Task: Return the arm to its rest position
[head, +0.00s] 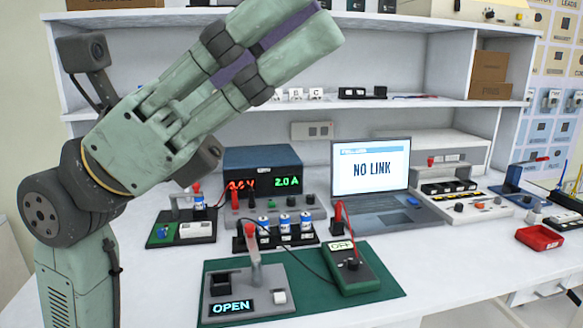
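My gripper (325,22) is raised at the upper left, in front of the white shelves. Its two green fingers point up and right and lie side by side with a gap between them. A purple strip, which looks like an inner finger face, shows in the gap. I see no object held. The fingers look open, and the tips reach the top edge of the picture. My arm comes up from the lower left and bends at a dark joint, with the wrist tilted up and right. The gripper touches nothing that I can see.
On the white bench (455,270) below lie a green mat (390,287) with a switch fixture (277,305) reading OPEN and a meter (352,272).

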